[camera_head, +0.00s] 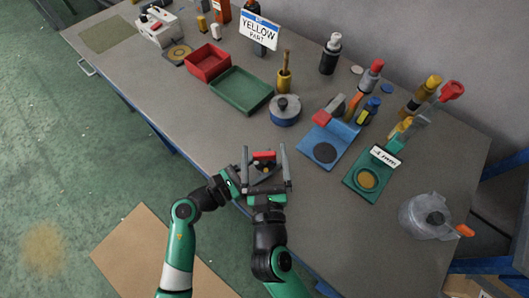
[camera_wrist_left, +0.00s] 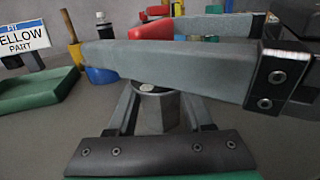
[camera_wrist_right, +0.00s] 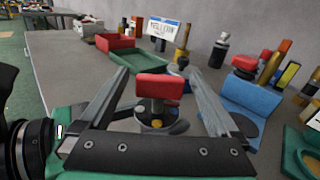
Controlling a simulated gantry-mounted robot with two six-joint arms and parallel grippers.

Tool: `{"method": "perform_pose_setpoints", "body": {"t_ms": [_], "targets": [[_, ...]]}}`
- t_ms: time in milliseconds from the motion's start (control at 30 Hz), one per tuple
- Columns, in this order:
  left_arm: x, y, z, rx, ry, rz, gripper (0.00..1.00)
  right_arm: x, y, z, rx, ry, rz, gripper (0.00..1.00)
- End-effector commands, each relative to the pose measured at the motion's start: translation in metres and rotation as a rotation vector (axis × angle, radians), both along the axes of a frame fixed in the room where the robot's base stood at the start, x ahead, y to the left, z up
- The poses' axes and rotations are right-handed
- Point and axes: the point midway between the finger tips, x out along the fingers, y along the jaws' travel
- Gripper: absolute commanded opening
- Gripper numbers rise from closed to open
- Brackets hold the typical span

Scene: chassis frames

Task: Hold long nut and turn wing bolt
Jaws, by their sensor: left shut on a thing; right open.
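The red-headed wing bolt (camera_head: 264,155) stands at the table's front edge; the right wrist view shows its red head (camera_wrist_right: 160,86) on top of a grey shaft. The long nut (camera_wrist_left: 156,110) is a grey metal cylinder below it, seen in the left wrist view. My left gripper (camera_wrist_left: 158,98) is shut on the long nut, one finger on each side. My right gripper (camera_wrist_right: 156,72) is open, its fingers on either side of the red head with gaps between. In the left wrist view a right finger crosses in front and hides much of the bolt.
A blue holder (camera_head: 325,146) and a green holder (camera_head: 372,175) stand to the right, and a blue pot (camera_head: 285,112) behind. Red (camera_head: 208,62) and green (camera_head: 241,92) trays lie further back. The table's front left is clear.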

Motion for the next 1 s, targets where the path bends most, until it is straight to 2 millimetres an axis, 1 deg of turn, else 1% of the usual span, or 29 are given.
{"method": "perform_pose_setpoints", "body": {"t_ms": [33,167,200,267,300,367,400,467,500,667,900,1000], "targets": [[0.0001,-0.0001,0.0005,-0.001,-0.001,0.000,0.00,-0.0002,0.0000,0.0000,0.000,0.000,0.000,0.92],[0.0001,-0.0001,0.0005,-0.001,-0.001,0.000,0.00,-0.0003,0.0000,0.0000,0.000,0.000,0.000,0.69],[0.0001,-0.0001,0.0005,-0.001,-0.001,0.000,0.00,-0.0003,0.0000,0.0001,0.000,0.000,0.000,0.61],[0.0001,-0.0001,0.0005,-0.001,-0.001,0.000,0.00,-0.0004,-0.0001,0.0001,0.000,0.000,0.000,0.51],[0.0001,-0.0001,0.0005,-0.001,-0.001,0.000,0.00,-0.0004,-0.0001,0.0001,0.000,0.000,0.000,0.43],[0.0001,-0.0001,0.0005,-0.001,-0.001,0.000,0.00,-0.0004,-0.0001,0.0000,0.000,0.000,-0.001,0.33],[0.0001,0.0000,0.0006,-0.001,-0.001,0.000,0.00,-0.0004,-0.0001,0.0000,0.000,0.000,-0.001,0.26],[0.0001,0.0000,0.0006,-0.001,-0.001,0.000,0.00,-0.0004,-0.0001,0.0000,0.000,0.000,-0.001,0.15],[0.0001,0.0000,0.0005,-0.001,-0.001,0.000,0.00,-0.0005,-0.0001,0.0000,0.000,0.000,-0.001,0.11],[0.0002,0.0001,0.0006,-0.001,-0.001,0.000,0.00,0.0002,0.0014,-0.0014,0.000,0.004,-0.039,0.11],[0.0001,-0.0001,0.0006,0.000,-0.001,0.000,0.00,0.0004,0.0014,-0.0011,0.008,-0.006,-0.214,0.11],[0.0000,0.0000,0.0006,0.000,-0.001,0.000,0.00,-0.0004,0.0002,-0.0004,0.012,-0.012,-0.250,0.11]]}}
